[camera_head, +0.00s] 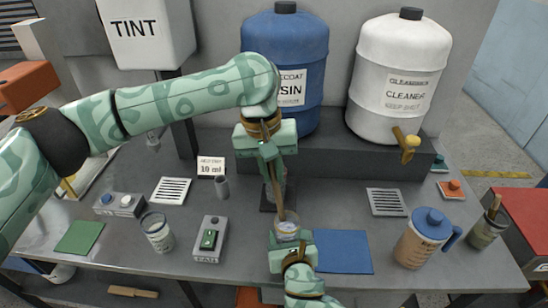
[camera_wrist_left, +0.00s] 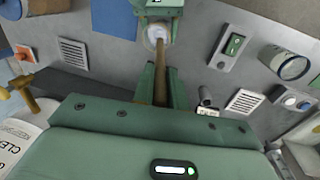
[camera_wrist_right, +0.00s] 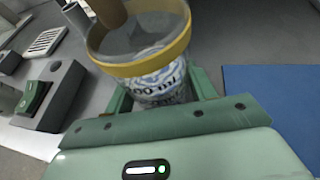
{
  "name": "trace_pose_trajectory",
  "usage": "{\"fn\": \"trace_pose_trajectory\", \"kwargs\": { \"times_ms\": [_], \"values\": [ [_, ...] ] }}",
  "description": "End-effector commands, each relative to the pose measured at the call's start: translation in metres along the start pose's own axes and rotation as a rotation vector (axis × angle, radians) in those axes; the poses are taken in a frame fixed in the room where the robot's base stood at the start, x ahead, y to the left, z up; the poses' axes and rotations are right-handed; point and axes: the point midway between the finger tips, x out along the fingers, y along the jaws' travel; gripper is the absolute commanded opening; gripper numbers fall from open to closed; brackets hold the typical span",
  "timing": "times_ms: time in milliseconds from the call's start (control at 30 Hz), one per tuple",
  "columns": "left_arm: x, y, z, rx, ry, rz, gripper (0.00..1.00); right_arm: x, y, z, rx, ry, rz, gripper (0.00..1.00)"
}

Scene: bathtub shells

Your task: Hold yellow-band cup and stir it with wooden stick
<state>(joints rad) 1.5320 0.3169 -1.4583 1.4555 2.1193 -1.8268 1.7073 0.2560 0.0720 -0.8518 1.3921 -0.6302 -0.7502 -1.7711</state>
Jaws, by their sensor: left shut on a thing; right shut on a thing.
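The yellow-band cup (camera_wrist_right: 165,60) is clear with blue markings and a yellow band at its rim. It stands upright between the fingers of my right gripper (camera_head: 291,250), which is shut on it near the table's front edge. My left gripper (camera_head: 272,155) is shut on the wooden stick (camera_head: 280,200), above and behind the cup. The stick points down to the cup. In the left wrist view, the stick (camera_wrist_left: 160,75) runs to the cup's mouth (camera_wrist_left: 158,34). In the right wrist view its lower end overlaps the opening; its depth inside is unclear.
Another clear cup (camera_head: 157,233) and a switch box (camera_head: 209,238) stand left. A blue mat (camera_head: 343,252) lies right of the held cup. A blue-lidded pitcher (camera_head: 420,240) and a stick holder (camera_head: 486,232) stand farther right. Blue (camera_head: 307,60) and white (camera_head: 388,110) drums stand behind.

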Motion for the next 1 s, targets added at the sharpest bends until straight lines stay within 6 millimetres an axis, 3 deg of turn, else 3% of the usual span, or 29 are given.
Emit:
{"fn": "trace_pose_trajectory", "kwargs": {
  "times_ms": [700, 1000],
  "values": [
    [0.078, 0.000, 0.001, 0.001, -0.002, 0.000, 0.00, 0.000, 0.000, 0.000, 0.000, 0.000, 0.000, 0.37],
    [0.098, 0.000, 0.000, 0.001, 0.000, 0.000, 0.00, 0.000, 0.000, 0.000, 0.000, 0.000, 0.000, 0.37]
  ]
}}
